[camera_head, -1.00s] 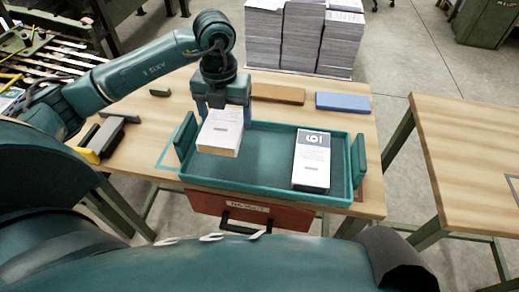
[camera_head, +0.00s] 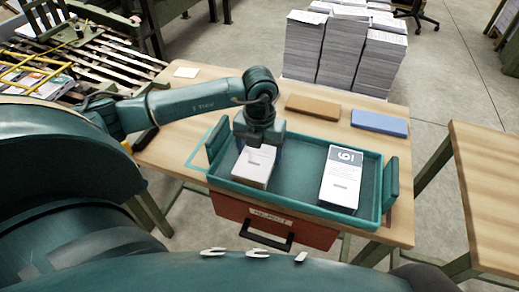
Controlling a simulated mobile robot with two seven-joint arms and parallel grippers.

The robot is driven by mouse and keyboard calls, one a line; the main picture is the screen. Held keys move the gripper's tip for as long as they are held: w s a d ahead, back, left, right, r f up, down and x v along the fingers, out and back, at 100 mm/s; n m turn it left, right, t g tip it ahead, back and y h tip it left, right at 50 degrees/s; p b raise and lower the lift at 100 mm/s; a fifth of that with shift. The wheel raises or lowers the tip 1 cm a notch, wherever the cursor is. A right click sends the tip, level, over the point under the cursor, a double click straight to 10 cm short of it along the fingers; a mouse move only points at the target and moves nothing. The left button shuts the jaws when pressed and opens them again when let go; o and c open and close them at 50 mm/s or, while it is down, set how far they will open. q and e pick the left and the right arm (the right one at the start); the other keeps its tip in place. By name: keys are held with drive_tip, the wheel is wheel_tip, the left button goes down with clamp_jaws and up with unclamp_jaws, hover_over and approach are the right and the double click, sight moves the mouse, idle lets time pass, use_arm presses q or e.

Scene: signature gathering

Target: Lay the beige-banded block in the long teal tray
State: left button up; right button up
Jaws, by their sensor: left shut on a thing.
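The long teal tray (camera_head: 300,200) lies on the wooden table, with a raised handle plate at each end. My left gripper (camera_head: 258,146) points down over the tray's left part, shut on a white block (camera_head: 254,168). The held block is low, inside the tray's outline near the left end; I cannot tell if it touches the floor. Its top end is hidden by the gripper, so its band does not show. A second white block (camera_head: 340,185) with a grey band and a number lies in the tray's right part. My right gripper is not in view.
A brown block (camera_head: 313,107) and a blue block (camera_head: 379,123) lie behind the tray. Tall paper stacks (camera_head: 345,50) stand beyond. A red drawer (camera_head: 270,220) hangs under the table front. The tray's middle is free.

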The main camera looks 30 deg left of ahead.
sight(259, 152)
use_arm(q)
drive_tip(key=o, duration=1.1)
drive_tip(key=shift+o, duration=0.2)
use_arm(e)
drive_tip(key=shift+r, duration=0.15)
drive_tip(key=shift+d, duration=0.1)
use_arm(q)
drive_tip(key=shift+r, duration=0.5)
wheel_tip(259, 152, up, 11)
drive_tip(key=p, duration=0.1)
drive_tip(key=shift+r, duration=0.15)
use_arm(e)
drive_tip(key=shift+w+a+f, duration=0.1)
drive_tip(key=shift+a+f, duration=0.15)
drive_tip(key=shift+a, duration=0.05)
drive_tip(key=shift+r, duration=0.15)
